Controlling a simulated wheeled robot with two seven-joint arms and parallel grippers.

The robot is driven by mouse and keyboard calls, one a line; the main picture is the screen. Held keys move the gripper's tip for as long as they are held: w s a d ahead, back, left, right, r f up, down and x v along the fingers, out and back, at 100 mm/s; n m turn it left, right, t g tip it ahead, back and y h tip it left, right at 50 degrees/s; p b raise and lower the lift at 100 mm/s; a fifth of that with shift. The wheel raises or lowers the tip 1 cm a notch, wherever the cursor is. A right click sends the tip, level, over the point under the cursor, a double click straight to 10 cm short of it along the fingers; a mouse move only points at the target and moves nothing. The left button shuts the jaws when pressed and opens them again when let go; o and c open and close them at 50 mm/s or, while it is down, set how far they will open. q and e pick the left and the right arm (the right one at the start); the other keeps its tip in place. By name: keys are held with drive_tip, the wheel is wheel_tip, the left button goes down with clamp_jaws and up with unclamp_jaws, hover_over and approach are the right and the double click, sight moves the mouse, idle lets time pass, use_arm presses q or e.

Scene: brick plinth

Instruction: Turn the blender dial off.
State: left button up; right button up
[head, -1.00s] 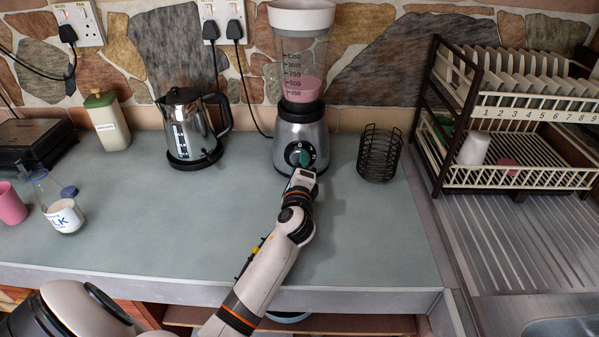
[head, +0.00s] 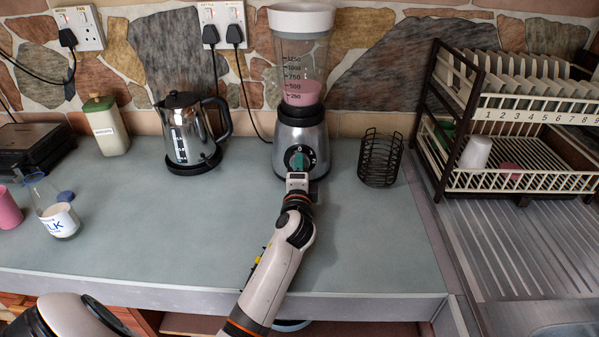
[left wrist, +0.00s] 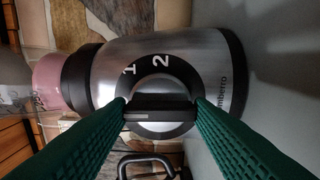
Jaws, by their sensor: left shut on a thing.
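The blender (head: 300,137) stands at the back of the counter, with pink liquid in its clear jar. Its round dial (head: 309,155) faces me low on the silver base. In the left wrist view the dial's dark bar knob (left wrist: 160,112) lies between the green fingers of my left gripper (left wrist: 160,110), which is shut on it. A pale line marks the bar's end towards the jar. The numbers 1 and 2 sit beside the knob, off that line. The left finger covers part of the dial face. The left gripper also shows in the head view (head: 299,164). My right gripper is not in view.
A kettle (head: 187,135) stands left of the blender and a black wire holder (head: 380,160) close to its right. A dish rack (head: 515,185) is further right. The front counter is clear.

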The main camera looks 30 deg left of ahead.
use_arm(q)
drive_tip(key=shift+f, duration=0.1)
drive_tip(key=o, duration=1)
drive_tip(key=b+v, duration=0.1)
drive_tip(key=v, duration=1)
drive_tip(key=shift+f+b, duration=0.1)
drive_tip(key=shift+b, duration=0.3)
drive_tip(key=shift+s+d, duration=0.35)
drive_tip(key=shift+s, duration=0.1)
